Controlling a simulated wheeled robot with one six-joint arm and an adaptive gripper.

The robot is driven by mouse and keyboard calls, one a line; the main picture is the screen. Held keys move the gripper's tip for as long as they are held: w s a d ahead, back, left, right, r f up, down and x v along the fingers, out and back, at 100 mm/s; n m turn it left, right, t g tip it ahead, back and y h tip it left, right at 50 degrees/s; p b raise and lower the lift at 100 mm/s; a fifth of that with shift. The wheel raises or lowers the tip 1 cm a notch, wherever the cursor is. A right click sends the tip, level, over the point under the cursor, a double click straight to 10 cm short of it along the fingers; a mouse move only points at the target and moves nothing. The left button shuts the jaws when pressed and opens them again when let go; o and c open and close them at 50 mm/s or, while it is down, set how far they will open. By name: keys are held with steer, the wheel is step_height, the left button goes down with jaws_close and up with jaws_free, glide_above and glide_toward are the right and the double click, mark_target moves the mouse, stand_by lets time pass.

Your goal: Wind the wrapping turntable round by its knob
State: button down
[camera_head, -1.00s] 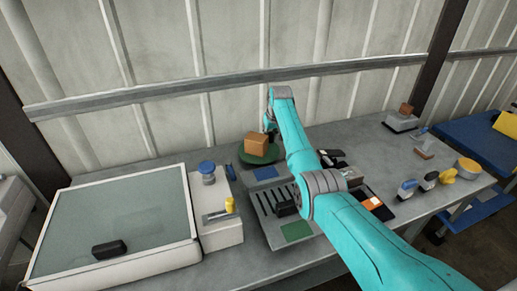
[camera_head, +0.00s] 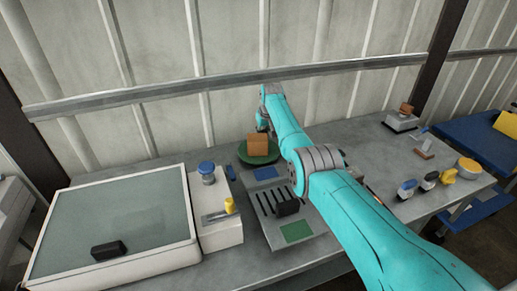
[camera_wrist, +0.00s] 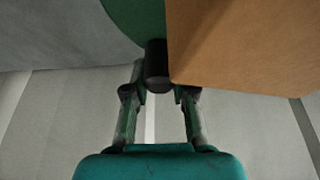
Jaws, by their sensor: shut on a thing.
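The wrapping turntable (camera_head: 258,160) is a round green disc at the back of the bench, with a brown box (camera_head: 258,144) standing on it. In the wrist view the green disc (camera_wrist: 135,18) is at the top and the box (camera_wrist: 240,45) fills the upper right. A black cylindrical knob (camera_wrist: 157,66) stands by the disc's rim, close to the box's corner. My gripper (camera_wrist: 158,90) is shut on the knob, a finger on each side.
A grey slotted unit (camera_head: 275,205) with a black block stands in front of the turntable. A large glass-topped case (camera_head: 115,225) is at the left. My arm hides part of the bench's right side, where small tools and a yellow roll (camera_head: 469,168) lie.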

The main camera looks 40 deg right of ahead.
steer(key=shift+w+a+f, duration=0.1)
steer(key=shift+a+f, duration=0.05)
steer(key=shift+a, duration=0.45)
steer(key=shift+w+a, duration=0.6)
steer(key=shift+a, duration=0.2)
steer(key=shift+w+a, duration=0.25)
steer(key=shift+a, duration=0.25)
steer(key=shift+w+a, duration=0.1)
steer(key=shift+a, duration=0.3)
steer(key=shift+a+f, duration=0.1)
steer(key=shift+a, duration=0.9)
